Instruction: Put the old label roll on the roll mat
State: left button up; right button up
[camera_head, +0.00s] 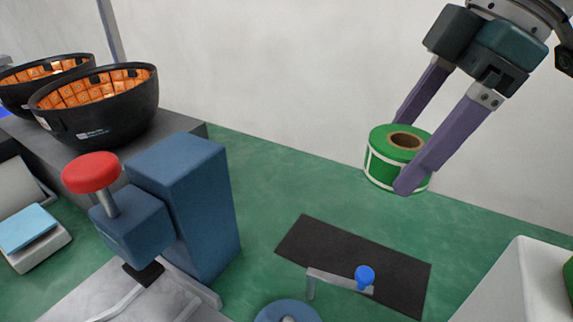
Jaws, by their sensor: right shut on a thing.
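A green label roll (383,163) with white label outlines and a brown core is in the head view, right of the middle. My right gripper (405,160) comes in from the upper right and is shut on the roll, its two purple fingers on either side. The roll is held in the air, its core facing up and slightly tilted. A dark flat mat (330,243) lies on the green surface below it, apart from the roll; I take it to be the roll mat. My left gripper is not in view.
A blue press-like device with a red knob (92,172) stands at the left. A grey bracket with a blue knob (365,274) stands in front of part of the mat. Two black bowls (105,115) sit far left. A white box (520,285) is lower right.

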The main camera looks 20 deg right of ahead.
jog(key=d+m, duration=0.2)
jog(key=d, duration=0.1)
pick_arm(q)
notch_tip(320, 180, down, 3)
jog(key=b, duration=0.3)
pick_arm(e)
send_over(382, 272)
jog(key=shift+t, duration=0.3)
notch_tip(382, 272, down, 15)
jog(key=shift+r, duration=0.1)
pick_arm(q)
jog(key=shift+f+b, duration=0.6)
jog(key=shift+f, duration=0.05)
pick_arm(e)
jog(key=shift+f, duration=2.4)
jog(key=shift+f, duration=0.1)
jog(key=o, duration=1.2)
pick_arm(q)
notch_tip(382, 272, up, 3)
jog(key=p, duration=0.3)
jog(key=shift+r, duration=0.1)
pick_arm(e)
jog(key=v, duration=1.2)
jog(key=shift+a+r, duration=0.2)
jog(key=shift+s, duration=0.15)
